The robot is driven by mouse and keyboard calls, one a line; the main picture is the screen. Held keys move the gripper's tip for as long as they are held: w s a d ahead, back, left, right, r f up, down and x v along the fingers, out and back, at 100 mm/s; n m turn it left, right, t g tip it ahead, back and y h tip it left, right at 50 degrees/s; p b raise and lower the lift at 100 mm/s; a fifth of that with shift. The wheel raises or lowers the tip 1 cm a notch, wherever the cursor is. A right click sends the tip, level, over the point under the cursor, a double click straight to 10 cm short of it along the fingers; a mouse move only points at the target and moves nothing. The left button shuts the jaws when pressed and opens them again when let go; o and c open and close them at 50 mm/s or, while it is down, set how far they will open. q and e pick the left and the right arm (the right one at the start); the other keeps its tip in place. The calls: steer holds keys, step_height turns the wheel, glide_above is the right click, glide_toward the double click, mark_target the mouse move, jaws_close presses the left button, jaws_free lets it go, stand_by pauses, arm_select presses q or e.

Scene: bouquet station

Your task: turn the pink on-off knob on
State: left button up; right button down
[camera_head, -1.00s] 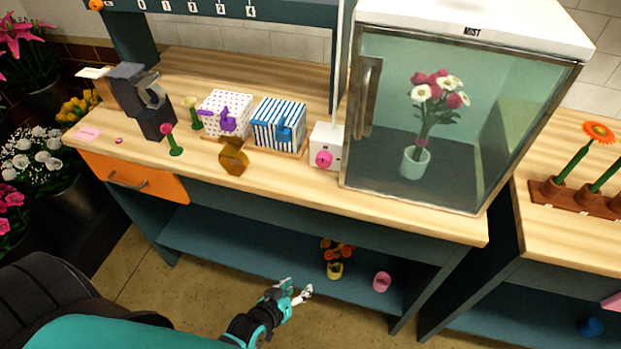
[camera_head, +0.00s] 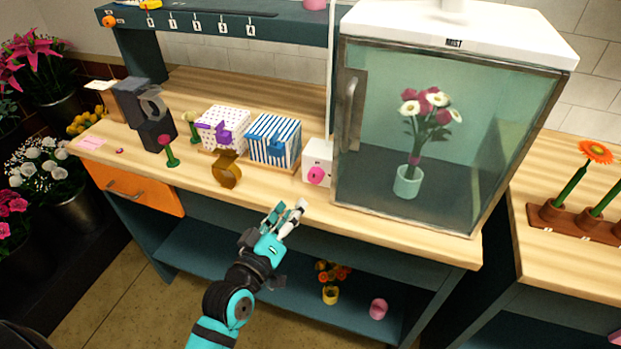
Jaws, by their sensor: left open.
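The pink on-off knob (camera_head: 316,175) sits on the front face of a small white box (camera_head: 319,154) on the wooden worktop, just left of the glass cabinet. Its exact setting is too small to tell. My left gripper (camera_head: 290,213) is open and empty. It shows in front of the worktop's edge, below and a little left of the knob, apart from it. My right gripper is not in view.
The glass mist cabinet (camera_head: 462,215) with a vase of flowers stands right of the knob. A striped box (camera_head: 273,141), a dotted box (camera_head: 222,128) and a brown tape roll (camera_head: 226,170) stand to its left. The worktop's front strip is clear.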

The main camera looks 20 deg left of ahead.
mark_target(313, 179)
arm_select(q)
steer(key=w, duration=0.3)
steer(key=w+d, duration=0.1)
steer(key=w, duration=0.2)
steer(key=w+p, duration=0.1)
steer(key=w, duration=0.3)
steer(key=shift+d, duration=0.2)
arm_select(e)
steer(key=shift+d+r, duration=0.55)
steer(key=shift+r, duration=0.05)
